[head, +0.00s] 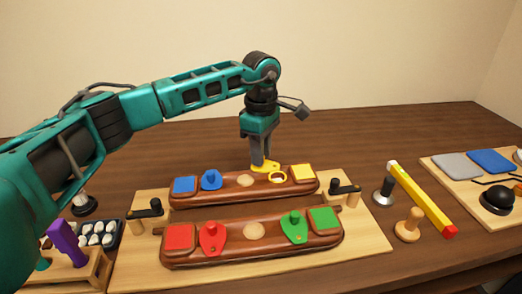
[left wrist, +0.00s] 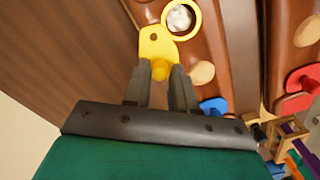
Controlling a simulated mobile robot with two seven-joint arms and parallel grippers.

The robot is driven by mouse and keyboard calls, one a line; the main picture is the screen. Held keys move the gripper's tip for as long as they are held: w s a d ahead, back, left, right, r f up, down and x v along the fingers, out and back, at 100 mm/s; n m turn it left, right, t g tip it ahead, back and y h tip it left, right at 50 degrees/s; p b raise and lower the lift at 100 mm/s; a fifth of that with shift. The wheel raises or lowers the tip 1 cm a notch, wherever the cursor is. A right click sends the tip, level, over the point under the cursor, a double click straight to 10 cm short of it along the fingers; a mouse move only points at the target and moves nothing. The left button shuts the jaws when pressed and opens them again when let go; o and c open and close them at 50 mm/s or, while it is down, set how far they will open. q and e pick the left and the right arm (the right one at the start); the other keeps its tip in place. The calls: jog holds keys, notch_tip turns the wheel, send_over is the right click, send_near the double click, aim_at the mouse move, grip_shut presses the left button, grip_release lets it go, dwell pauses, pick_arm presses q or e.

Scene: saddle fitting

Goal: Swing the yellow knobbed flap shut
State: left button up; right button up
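The yellow flap (head: 265,166) lies on the far brown wooden piece (head: 240,192), at the left edge of a yellow ring (head: 278,177). In the left wrist view the flap (left wrist: 157,42) has a small dark hole and an upright yellow knob (left wrist: 160,71). The yellow ring (left wrist: 167,22) there surrounds a whitish, shiny spot that the flap leaves uncovered. My left gripper (head: 260,164) points down at the flap. In the left wrist view its fingers (left wrist: 161,75) stand apart on either side of the knob, with slight gaps showing. My right gripper is out of view.
Blue (head: 211,180), red (head: 212,238) and green (head: 294,227) knobbed flaps sit on the two brown pieces. Black-handled clamps (head: 344,189) stand at the board's ends. A yellow bar (head: 423,201) and a wooden knob (head: 408,225) lie right. The table behind is clear.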

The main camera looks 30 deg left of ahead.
pick_arm(q)
grip_shut()
jog(key=n, duration=0.1)
jog(key=n+p, duration=0.1)
jog(key=n, duration=0.1)
jog(key=s+n, duration=0.1)
jog(key=shift+s+d+r+n, duration=0.1)
jog(key=shift+d+n, duration=0.2)
jog(key=shift+d, duration=0.1)
jog(key=n, duration=0.1)
jog(key=d+n+p, duration=0.1)
jog(key=n, duration=0.3)
jog(key=shift+s+d+p, duration=0.2)
jog(key=shift+s+p, duration=0.1)
jog(key=shift+s, duration=0.05)
jog(key=n, duration=0.2)
jog(key=d+n, duration=0.1)
jog(key=n, duration=0.2)
jog(key=shift+d+n+p, duration=0.25)
jog(key=shift+n+p, duration=0.15)
jog(key=n, duration=0.1)
jog(key=d+n, duration=0.1)
jog(key=n, duration=0.3)
jog(key=shift+w+d+p, duration=0.15)
jog(key=shift+w+p, duration=0.15)
jog(key=shift+p, duration=0.1)
jog(key=shift+n, duration=0.4)
jog(key=shift+o, duration=2)
grip_release()
